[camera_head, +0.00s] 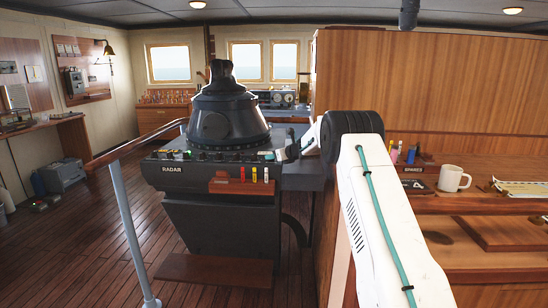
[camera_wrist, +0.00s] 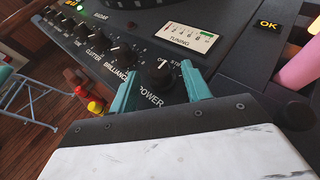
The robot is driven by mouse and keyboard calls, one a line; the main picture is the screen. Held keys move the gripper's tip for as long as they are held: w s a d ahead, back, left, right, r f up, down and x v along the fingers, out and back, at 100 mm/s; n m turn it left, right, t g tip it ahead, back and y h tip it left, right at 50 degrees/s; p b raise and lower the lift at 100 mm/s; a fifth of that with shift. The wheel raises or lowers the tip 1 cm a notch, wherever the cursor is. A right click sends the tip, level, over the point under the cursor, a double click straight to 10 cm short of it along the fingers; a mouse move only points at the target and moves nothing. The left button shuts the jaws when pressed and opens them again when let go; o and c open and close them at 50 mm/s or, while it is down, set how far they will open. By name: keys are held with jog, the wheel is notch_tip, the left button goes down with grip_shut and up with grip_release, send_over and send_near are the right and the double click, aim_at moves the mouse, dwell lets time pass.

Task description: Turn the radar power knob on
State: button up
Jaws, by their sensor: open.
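The radar console (camera_head: 215,170) stands in the middle of the head view, with a dark round hood on top and a row of knobs along its front edge. In the wrist view, the black power knob (camera_wrist: 158,76) sits by the "POWER" label, near the tuning meter (camera_wrist: 187,37). My gripper (camera_wrist: 160,88) is open, with one teal finger on each side of the power knob. I cannot tell whether the fingers touch it.
Other knobs, including brilliance (camera_wrist: 122,54), run in a row to the left. Coloured markers stand in a wooden holder (camera_head: 232,187) on the console front. A metal rail (camera_head: 132,215) stands at left. A wooden desk with a white mug (camera_head: 452,179) is at right.

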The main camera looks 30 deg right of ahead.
jog(key=shift+w+a+f, duration=0.1)
jog(key=shift+w+f, duration=0.05)
jog(key=shift+w, duration=0.35)
jog(key=c, duration=1)
jog(key=shift+a+m+h, duration=0.25)
jog(key=shift+m+h, duration=0.55)
jog(key=shift+h, duration=0.1)
jog(key=shift+r+m+h, duration=0.25)
jog(key=shift+m+h, duration=0.85)
jog(key=shift+h, duration=0.2)
jog(key=shift+m+h, duration=0.3)
jog(key=shift+h, duration=0.1)
jog(key=shift+f, duration=0.15)
jog(key=o, duration=1)
jog(key=shift+f, duration=0.1)
